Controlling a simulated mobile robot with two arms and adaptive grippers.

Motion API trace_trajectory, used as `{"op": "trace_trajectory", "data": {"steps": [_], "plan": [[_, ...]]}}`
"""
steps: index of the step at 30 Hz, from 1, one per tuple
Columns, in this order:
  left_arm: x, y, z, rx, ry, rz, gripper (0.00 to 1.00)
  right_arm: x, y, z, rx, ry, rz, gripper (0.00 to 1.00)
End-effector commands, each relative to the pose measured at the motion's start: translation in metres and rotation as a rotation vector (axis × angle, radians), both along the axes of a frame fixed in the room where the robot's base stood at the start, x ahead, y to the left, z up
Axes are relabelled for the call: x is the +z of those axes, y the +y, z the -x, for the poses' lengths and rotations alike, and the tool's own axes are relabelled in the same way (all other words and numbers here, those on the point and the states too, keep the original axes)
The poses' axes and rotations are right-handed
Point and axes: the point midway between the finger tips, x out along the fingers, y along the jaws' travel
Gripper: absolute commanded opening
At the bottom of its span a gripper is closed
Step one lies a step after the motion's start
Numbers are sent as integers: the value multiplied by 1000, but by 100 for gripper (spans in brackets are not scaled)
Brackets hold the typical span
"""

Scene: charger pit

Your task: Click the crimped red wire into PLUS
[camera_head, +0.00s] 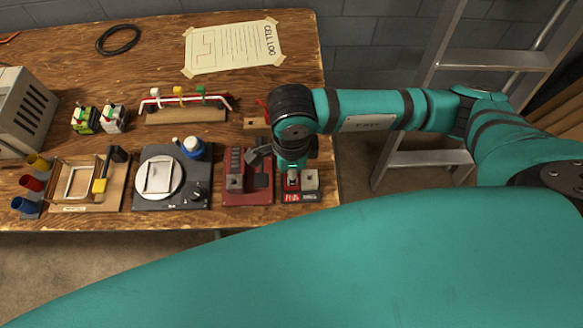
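My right gripper (272,160) hangs from the arm that comes in from the right. It is over the right end of the bench, above a red fixture (236,190) and a small block with a red front label (292,197). Dark finger parts show, but I cannot tell whether they are open or hold anything. A rack (186,116) at the back carries red and white wires with coloured clips. A bit of red (262,103) shows by a small wooden block, partly behind the wrist. I cannot read a PLUS mark or make out a crimped wire end. My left gripper is not in view.
A black turntable-like fixture (150,203), a wooden frame board (70,208), coloured cups (32,184) and a grey box (22,110) stand to the left. A paper sheet (235,47) lies at the back. A ladder (432,85) stands right of the bench.

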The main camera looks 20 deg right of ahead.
Motion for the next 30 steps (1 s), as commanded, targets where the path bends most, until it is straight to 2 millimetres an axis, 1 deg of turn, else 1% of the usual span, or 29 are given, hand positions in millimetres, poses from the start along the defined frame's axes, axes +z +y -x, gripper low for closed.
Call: {"op": "trace_trajectory", "data": {"steps": [30], "plan": [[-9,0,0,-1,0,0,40,-4,0,0,0,0,0,0]]}}
